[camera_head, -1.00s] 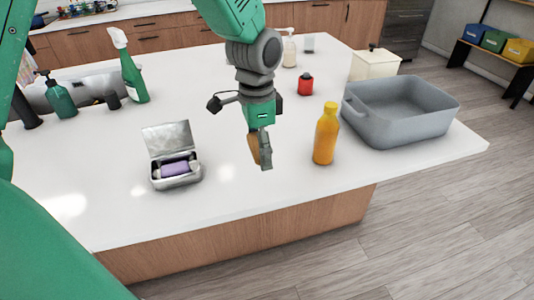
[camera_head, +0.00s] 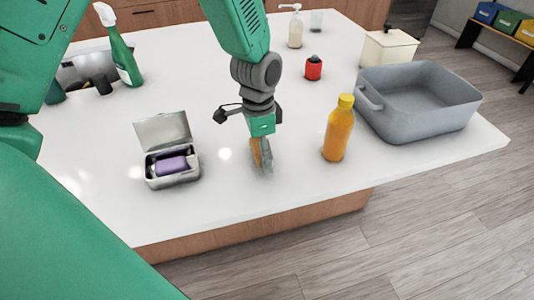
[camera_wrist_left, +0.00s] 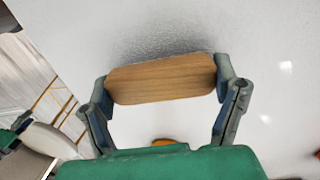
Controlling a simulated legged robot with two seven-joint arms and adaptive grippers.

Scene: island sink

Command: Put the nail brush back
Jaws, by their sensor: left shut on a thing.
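The nail brush appears as a flat wooden block (camera_wrist_left: 162,79) between the two fingers of my left gripper (camera_wrist_left: 165,82) in the left wrist view. The gripper is shut on its two ends. In the head view my left gripper (camera_head: 262,155) points down over the white counter, between the open metal tin and the orange bottle, and a brown edge of the brush (camera_head: 255,152) shows at its fingers. A dark shadow lies on the counter beside the brush; I cannot tell whether it touches. The brush's bristles are hidden. My right gripper is not in view.
The metal tin (camera_head: 152,184) with a purple item (camera_head: 171,165) stands left. The orange bottle (camera_head: 338,130) and grey basin (camera_head: 420,128) stand right. A red container (camera_head: 313,68), soap pump (camera_head: 295,30), cream box (camera_head: 388,50) and green spray bottle (camera_head: 122,55) stand farther back. The front counter edge is clear.

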